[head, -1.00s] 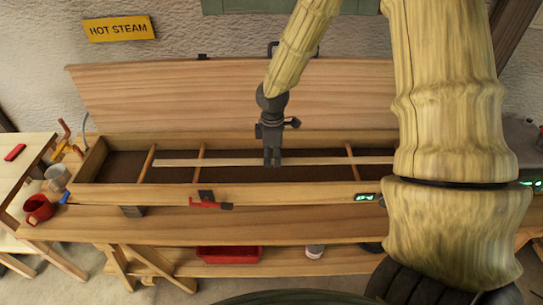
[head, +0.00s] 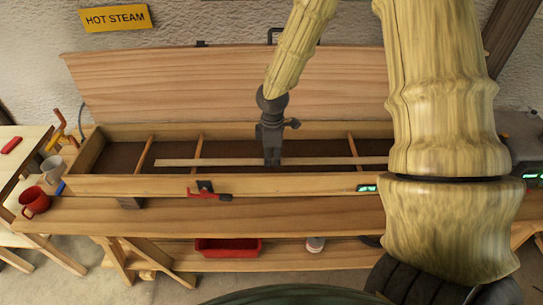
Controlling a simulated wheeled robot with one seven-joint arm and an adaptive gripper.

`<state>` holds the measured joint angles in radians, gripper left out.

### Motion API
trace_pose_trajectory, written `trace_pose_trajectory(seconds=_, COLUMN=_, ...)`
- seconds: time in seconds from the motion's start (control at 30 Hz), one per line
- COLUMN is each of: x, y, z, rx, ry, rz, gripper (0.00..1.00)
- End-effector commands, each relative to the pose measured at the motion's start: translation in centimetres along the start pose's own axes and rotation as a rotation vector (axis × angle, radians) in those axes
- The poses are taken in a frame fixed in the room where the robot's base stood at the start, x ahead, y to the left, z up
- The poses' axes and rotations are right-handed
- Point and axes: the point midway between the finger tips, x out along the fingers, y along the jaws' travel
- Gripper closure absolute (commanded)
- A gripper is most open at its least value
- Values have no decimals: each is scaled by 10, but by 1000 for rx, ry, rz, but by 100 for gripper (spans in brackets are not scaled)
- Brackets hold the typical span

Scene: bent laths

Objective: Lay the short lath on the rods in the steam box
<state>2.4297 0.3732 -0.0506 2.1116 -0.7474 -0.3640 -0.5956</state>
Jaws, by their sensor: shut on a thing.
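The short lath (head: 225,161) is a thin pale strip lying lengthwise inside the outline of the open steam box (head: 130,186). My gripper (head: 272,161) points down and is shut on the lath near its middle. The lath crosses the middle rod (head: 198,146) and the right rod (head: 353,146). Its left end stops just right of the left rod (head: 145,152). I cannot tell whether it touches the rods or hangs slightly above them. My arm hides the box's right part and the lath's right end.
The raised lid (head: 180,90) stands behind the box. A red latch (head: 208,194) is on the front wall. The box stands on a wooden bench (head: 280,222). A red mug (head: 34,202) and a grey cup (head: 53,168) stand at left. A red tray (head: 228,248) is below.

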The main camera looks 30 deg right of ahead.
Motion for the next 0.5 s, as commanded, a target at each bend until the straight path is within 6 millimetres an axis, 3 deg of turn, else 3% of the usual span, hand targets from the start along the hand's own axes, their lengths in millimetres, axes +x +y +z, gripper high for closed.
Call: trace_pose_trajectory(seconds=0.5, x=4, y=0, z=0, rx=0, ry=-1, rz=0, gripper=100)
